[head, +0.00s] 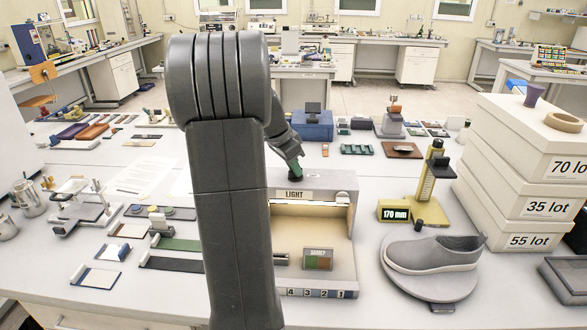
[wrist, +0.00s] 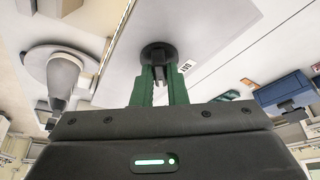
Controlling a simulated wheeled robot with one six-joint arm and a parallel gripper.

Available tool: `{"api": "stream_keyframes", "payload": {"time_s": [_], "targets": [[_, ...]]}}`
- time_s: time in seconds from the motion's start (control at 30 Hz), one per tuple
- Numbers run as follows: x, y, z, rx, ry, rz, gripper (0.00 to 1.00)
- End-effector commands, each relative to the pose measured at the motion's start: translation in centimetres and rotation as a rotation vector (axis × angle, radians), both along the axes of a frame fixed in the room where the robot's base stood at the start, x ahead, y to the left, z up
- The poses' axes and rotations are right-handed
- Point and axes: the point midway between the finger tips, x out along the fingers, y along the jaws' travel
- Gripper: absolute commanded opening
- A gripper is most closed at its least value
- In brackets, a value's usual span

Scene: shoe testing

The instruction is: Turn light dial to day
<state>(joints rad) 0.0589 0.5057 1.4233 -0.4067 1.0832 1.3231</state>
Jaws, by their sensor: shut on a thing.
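The light box (head: 341,183) stands on the bench right of my arm, with a "LIGHT" label on its upper front and a lit, open interior. The light dial (wrist: 158,50) is a dark round knob on the box top. In the wrist view my gripper's green fingers (wrist: 159,72) are shut on the dial's raised grip. In the head view my gripper (head: 297,176) points down at the box top and largely hides the dial. A small label (wrist: 186,66) sits beside the dial; its wording and the dial's setting are too small to read.
A grey shoe (head: 432,253) rests on a round stand right of the box. A gauge (head: 394,214) reading 170 mm stands behind it. White lot boxes (head: 520,160) are stacked at the right. A blue box (head: 313,127) stands behind the light box. My arm hides part of the bench.

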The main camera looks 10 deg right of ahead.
Motion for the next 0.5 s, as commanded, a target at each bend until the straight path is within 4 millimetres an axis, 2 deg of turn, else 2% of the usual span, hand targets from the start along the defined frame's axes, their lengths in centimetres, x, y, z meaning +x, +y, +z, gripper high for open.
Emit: {"api": "stream_keyframes", "payload": {"time_s": [0.5], "targets": [[-0.23, -0.25, 0.09, -0.001, -0.005, 0.451, 0.0]]}}
